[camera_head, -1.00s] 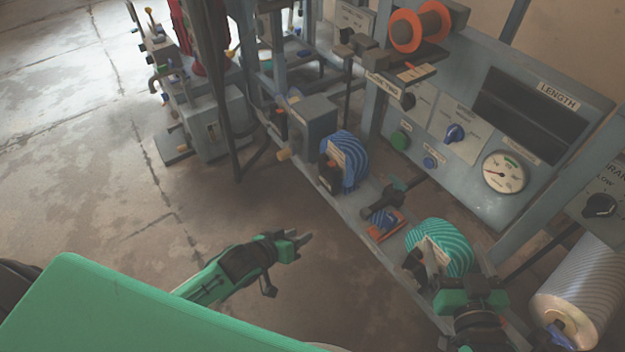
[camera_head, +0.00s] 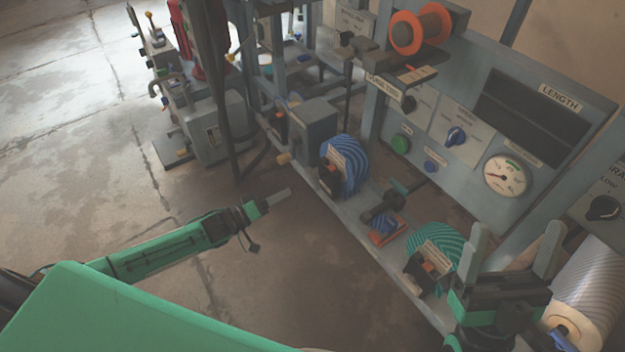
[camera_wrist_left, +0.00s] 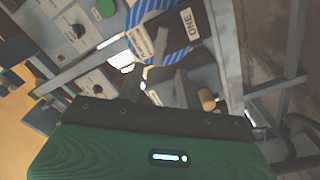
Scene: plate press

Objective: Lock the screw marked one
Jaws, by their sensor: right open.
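A label reading ONE (camera_wrist_left: 190,22) shows in the left wrist view on a dark block in front of a blue striped roll. In the head view, the blue roll (camera_head: 352,165) has a dark block with a small orange-brown part (camera_head: 331,176); which part is the screw is unclear. My left gripper (camera_head: 288,193) is left of and below this block, apart from it and pointing right. Its fingers overlap in the head view, so its opening is unclear. My right gripper (camera_head: 513,246) is open and empty in front of the teal roll (camera_head: 448,243).
A wooden knob (camera_head: 284,157) sticks out from the machine left of the blue roll. The panel with a gauge (camera_head: 504,175) stands behind. A white roll (camera_head: 590,295) is at right. The floor at left is clear.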

